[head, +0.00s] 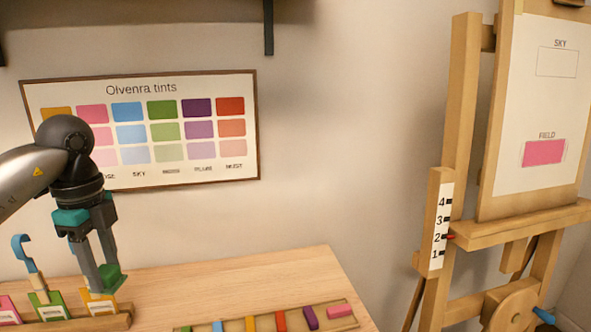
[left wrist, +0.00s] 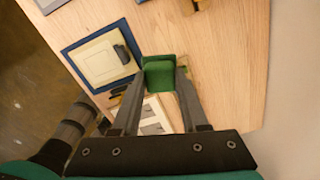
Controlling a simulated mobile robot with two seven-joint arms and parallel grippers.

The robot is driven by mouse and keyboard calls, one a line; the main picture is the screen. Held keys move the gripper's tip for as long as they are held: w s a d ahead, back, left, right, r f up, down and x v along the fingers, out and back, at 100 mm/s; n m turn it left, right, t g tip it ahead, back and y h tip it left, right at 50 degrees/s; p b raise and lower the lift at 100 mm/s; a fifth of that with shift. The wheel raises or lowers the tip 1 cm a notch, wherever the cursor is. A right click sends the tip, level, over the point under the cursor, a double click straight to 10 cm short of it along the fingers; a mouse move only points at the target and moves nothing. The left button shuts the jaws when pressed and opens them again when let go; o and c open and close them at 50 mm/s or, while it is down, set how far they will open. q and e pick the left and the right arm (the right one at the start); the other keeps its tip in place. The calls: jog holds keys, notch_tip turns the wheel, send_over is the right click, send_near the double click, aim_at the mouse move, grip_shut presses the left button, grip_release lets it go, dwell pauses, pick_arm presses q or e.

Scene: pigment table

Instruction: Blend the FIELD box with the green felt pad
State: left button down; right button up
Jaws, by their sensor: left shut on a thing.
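The FIELD box (head: 544,152) is on the white sheet (head: 540,105) on the easel at the right of the head view. It is filled with pink, with a narrow pale margin at its edges. My left gripper (head: 105,283) is shut on the green felt pad (head: 113,279), at the left above the table's back. In the left wrist view the green pad (left wrist: 159,73) sits between the fingertips. The gripper is far to the left of the easel. My right gripper is not in view.
The SKY box (head: 557,62) above FIELD is blank. A numbered scale (head: 440,225) stands on the easel's left side. A rack (head: 125,318) with labelled pots is below my gripper. A tray of coloured sticks (head: 265,325) lies at the table's front. A tint chart (head: 220,175) hangs behind.

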aim_at(120, 276)
pick_arm(q)
jog(key=m, duration=0.1)
jog(key=d+m, duration=0.1)
jog(key=m, duration=0.1)
jog(key=d+m, duration=0.1)
jog(key=m, duration=0.1)
jog(key=shift+s+f, duration=0.1)
jog(key=shift+f, duration=0.25)
jog(key=m, duration=0.1)
jog(key=d+m, duration=0.1)
jog(key=m, duration=0.1)
jog(key=shift+f, duration=0.25)
jog(key=s+d+f+n, duration=0.2)
jog(key=s+d+n, duration=0.2)
jog(key=d+n, duration=0.4)
jog(key=s+d+f+n, duration=0.3)
jog(key=d+n, duration=0.5)
jog(key=n, duration=0.9)
jog(key=shift+s+f+n, duration=0.35)
jog(key=shift+s+n, duration=0.05)
jog(key=shift+s, duration=0.35)
dwell(0.5)
